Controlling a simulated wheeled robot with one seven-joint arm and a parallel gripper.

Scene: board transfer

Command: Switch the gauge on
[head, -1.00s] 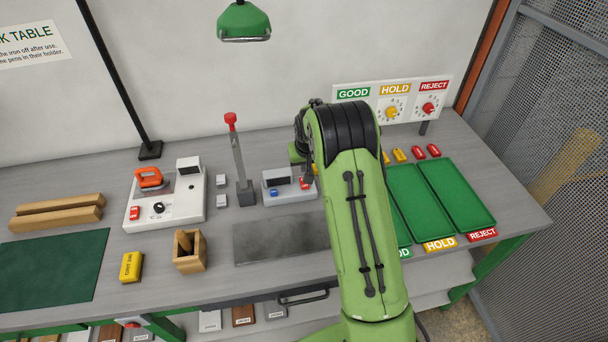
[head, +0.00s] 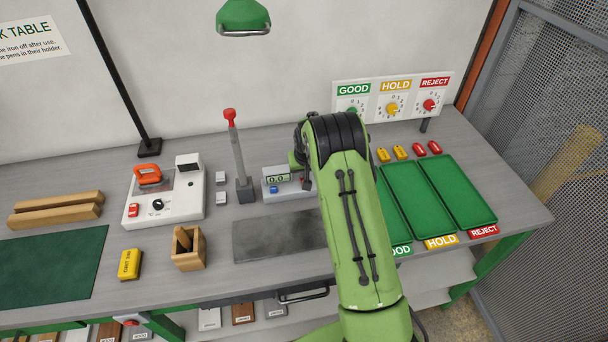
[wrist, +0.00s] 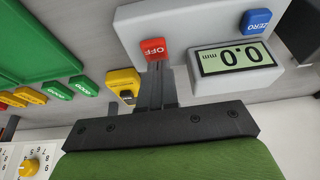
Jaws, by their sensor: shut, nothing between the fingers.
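The gauge (head: 297,190) is a light grey box on the table, partly hidden by my arm in the head view. Its display (wrist: 233,58) is lit and reads 0.0 mm in the wrist view. Its red OFF button (wrist: 154,49) and blue ZERO button (wrist: 256,21) are on the same face. The display also shows lit in the head view (head: 278,179). My gripper (wrist: 155,70) is shut and empty, its fingertips at or just by the red button; I cannot tell whether they touch it.
A lever with a red knob (head: 230,115) stands left of the gauge. A dark mat (head: 280,236) lies in front. Green trays (head: 456,192) are to the right, with yellow and red tags behind them. A yellow block (wrist: 122,82) is beside the fingers.

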